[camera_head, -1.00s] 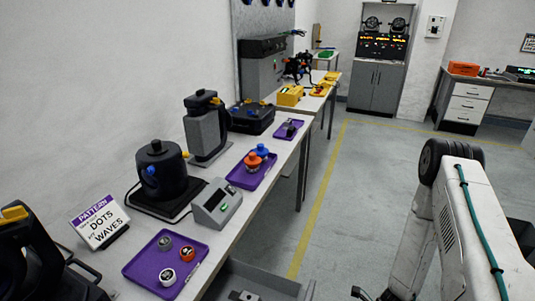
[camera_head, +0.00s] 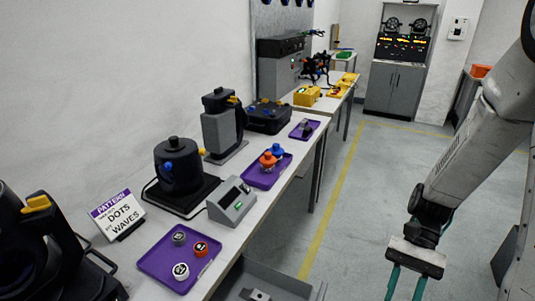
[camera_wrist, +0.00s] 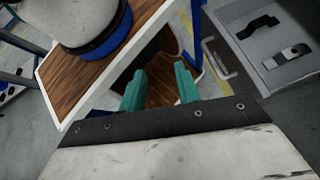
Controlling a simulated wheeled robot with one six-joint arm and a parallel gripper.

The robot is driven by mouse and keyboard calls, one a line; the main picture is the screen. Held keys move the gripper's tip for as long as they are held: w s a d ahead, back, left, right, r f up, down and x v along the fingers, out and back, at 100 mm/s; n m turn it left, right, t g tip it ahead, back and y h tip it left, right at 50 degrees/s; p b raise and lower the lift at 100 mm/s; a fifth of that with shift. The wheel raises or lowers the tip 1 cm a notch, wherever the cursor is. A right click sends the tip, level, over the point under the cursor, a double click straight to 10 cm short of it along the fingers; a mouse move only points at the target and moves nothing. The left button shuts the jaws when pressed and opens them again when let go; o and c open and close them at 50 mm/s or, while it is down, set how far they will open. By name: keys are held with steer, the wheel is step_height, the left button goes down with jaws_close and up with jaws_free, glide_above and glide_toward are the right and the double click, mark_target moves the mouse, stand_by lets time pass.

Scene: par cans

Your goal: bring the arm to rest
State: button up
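My gripper (camera_head: 406,284) hangs at the lower right of the head view, over the floor to the right of the bench. Its two teal fingers point down and stand apart. In the wrist view my gripper (camera_wrist: 160,88) also shows its teal fingers spread, with nothing between them. The fingertips in the head view are cut off by the lower edge.
The long bench (camera_head: 232,228) on the left carries a purple tray (camera_head: 160,262) with several round pieces, a grey box (camera_head: 232,203), a black device (camera_head: 178,166) and a sign (camera_head: 118,216). An open drawer (camera_head: 268,277) juts out below it. Grey floor (camera_head: 375,180) is clear beyond.

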steer(key=s+r+n+t+h, duration=0.2)
steer(key=r+n+t+h, duration=0.1)
steer(key=r, duration=0.7)
steer(key=s+a+r+n+t+h, duration=0.1)
steer(key=s+r+n+t+h, duration=0.2)
steer(key=r, duration=0.7)
steer(key=n+t, duration=0.2)
steer(key=t, duration=0.2)
steer(key=shift+s+r+t, duration=0.2)
steer(key=shift+r+t, duration=0.1)
steer(key=shift+r, duration=0.1)
steer(key=shift+a, duration=0.15)
